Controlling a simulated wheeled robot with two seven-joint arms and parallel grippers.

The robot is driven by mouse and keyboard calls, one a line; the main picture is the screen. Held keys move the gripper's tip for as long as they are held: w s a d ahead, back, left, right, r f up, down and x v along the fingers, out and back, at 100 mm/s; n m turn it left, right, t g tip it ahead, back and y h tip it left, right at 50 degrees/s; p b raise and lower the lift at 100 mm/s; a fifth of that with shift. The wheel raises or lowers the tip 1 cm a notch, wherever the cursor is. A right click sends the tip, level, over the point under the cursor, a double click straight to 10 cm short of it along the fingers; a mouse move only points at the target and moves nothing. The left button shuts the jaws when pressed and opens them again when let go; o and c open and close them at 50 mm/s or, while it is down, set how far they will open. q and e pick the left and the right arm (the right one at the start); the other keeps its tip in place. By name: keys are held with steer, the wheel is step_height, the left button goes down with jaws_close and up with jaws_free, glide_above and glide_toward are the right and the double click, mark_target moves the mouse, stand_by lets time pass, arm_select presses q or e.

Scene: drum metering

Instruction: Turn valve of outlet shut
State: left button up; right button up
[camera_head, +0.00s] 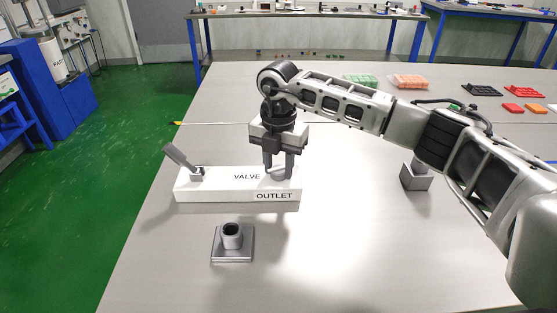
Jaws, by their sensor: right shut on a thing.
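A long white block (225,190) lies on the table, with VALVE on its top and OUTLET on its front face. My right gripper (278,172) points straight down at the right end of the block, beside the word VALVE. It is shut on a small grey part, the valve handle, mostly hidden between the fingers, so its angle cannot be told. A grey lever (180,156) stands at the block's left end, tilted up to the left. My left gripper is not in view.
A grey square base with a round socket (232,236) stands in front of the block. A grey block-like fixture (416,177) is to the right, under my right arm. Green (360,80) and orange (409,81) items and dark trays (482,90) lie at the back right.

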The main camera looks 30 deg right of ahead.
mark_target(279, 169)
steer(key=shift+r+m+p, duration=0.15)
steer(key=shift+m+p, duration=0.45)
steer(key=shift+m, duration=1.4)
steer(key=o, duration=1)
steer(key=shift+c, duration=0.2)
step_height(279, 169, up, 16)
steer(key=shift+b, duration=0.4)
